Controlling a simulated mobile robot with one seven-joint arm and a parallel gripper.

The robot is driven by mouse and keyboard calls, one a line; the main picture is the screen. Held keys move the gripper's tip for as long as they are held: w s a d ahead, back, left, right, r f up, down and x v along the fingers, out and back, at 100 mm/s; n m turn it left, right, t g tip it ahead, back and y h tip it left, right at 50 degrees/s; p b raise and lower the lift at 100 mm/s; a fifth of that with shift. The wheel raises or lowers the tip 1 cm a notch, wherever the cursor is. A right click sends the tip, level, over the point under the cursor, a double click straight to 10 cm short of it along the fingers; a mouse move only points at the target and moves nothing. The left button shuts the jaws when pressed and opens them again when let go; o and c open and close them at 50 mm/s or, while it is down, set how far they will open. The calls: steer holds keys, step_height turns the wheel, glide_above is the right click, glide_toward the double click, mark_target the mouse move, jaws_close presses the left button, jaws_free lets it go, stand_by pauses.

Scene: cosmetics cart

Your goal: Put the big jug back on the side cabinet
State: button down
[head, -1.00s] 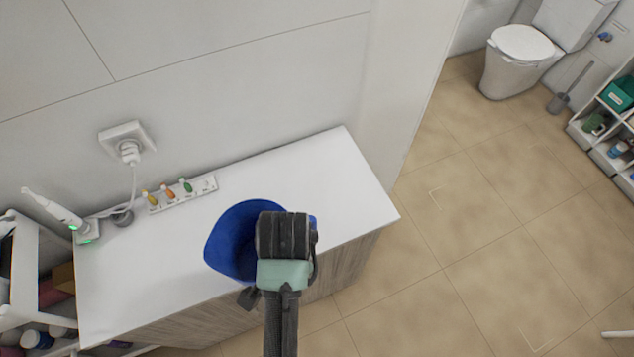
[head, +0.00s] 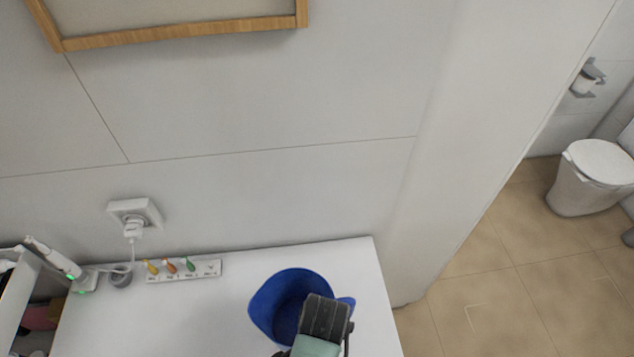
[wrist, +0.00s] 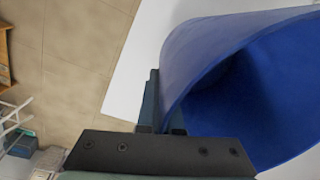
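The big jug (head: 272,308) is blue and open at the top. In the head view it is over the right part of the white side cabinet top (head: 215,318); I cannot tell whether it touches the surface. My gripper (head: 318,325) is at the jug's right front side, hiding part of its rim and body. A bit of blue shows to the right of the gripper. In the wrist view the jug (wrist: 215,60) fills the right side, with its wall against a dark finger. The gripper appears shut on the jug; the grip point is mostly hidden.
A white strip (head: 210,268) with coloured pegs lies along the wall, left of the jug. An electric toothbrush (head: 55,262) stands at the far left beside a shelf. A wall socket (head: 135,215) is above. The cabinet top left of the jug is clear.

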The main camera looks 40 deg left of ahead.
step_height(320, 180, down, 4)
steer(key=shift+r, duration=0.1)
steer(key=shift+w+f, duration=0.1)
steer(key=shift+f, duration=0.15)
steer(key=c, duration=1.1)
jaws_free()
steer(key=r, duration=0.8)
steer(key=d+r, duration=0.1)
steer(key=r, duration=0.3)
steer(key=shift+s+r+b, duration=0.1)
steer(key=shift+s+b, duration=0.1)
steer(key=shift+b, duration=0.1)
